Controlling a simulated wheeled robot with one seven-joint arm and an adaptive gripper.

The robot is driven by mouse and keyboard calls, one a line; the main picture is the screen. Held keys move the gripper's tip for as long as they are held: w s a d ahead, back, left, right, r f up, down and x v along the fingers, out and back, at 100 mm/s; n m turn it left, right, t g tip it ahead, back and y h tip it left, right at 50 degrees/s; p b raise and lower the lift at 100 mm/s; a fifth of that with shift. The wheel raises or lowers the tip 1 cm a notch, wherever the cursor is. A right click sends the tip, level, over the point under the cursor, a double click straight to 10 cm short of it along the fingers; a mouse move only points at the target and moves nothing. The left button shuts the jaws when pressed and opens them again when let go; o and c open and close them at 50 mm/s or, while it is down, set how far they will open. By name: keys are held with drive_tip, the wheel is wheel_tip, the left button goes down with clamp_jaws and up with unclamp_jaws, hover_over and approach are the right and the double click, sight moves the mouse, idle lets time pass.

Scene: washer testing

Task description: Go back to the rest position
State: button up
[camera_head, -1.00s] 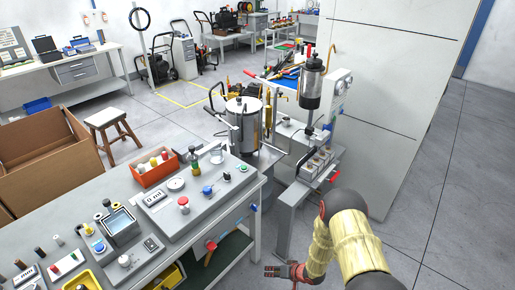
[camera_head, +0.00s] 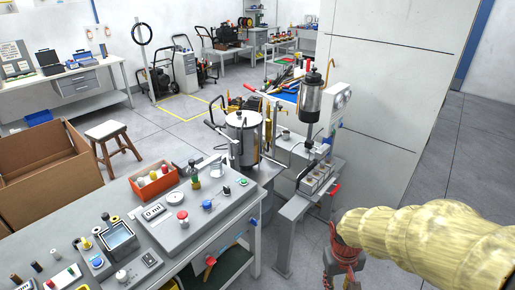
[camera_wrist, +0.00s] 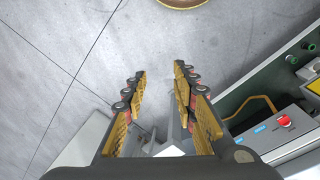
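My gripper (camera_wrist: 160,72) shows in the wrist view with its two yellow-and-black fingers apart and nothing between them. It points over grey tiled floor (camera_wrist: 75,45). In the head view my yellow-covered arm reaches in from the right edge, and its dark red wrist end hangs at the bottom, right of the test stand (camera_head: 300,205). The fingertips cannot be made out there.
A workbench (camera_head: 235,245) with a control panel (camera_head: 205,205) and orange bin (camera_head: 155,185) fills the lower left. A steel tank (camera_head: 243,135) stands behind it. A tall white cabinet (camera_head: 385,90) is behind my arm. Floor at far right (camera_head: 470,150) is clear.

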drive_tip(key=s+a+r+t, duration=0.1)
drive_tip(key=s+r, duration=0.2)
drive_tip(key=r, duration=0.3)
drive_tip(key=s+a+r+t, duration=0.1)
drive_tip(key=s+r+t, duration=0.1)
drive_tip(key=r, duration=0.4)
drive_tip(key=s+a+r+t+y, duration=0.1)
drive_tip(key=s+r+t, duration=0.1)
drive_tip(key=s+r, duration=0.2)
wheel_tip(320, 180, up, 3)
drive_tip(key=shift+s+a+f+m, duration=0.1)
drive_tip(key=shift+s+a+m, duration=0.15)
drive_tip(key=shift+m, duration=0.15)
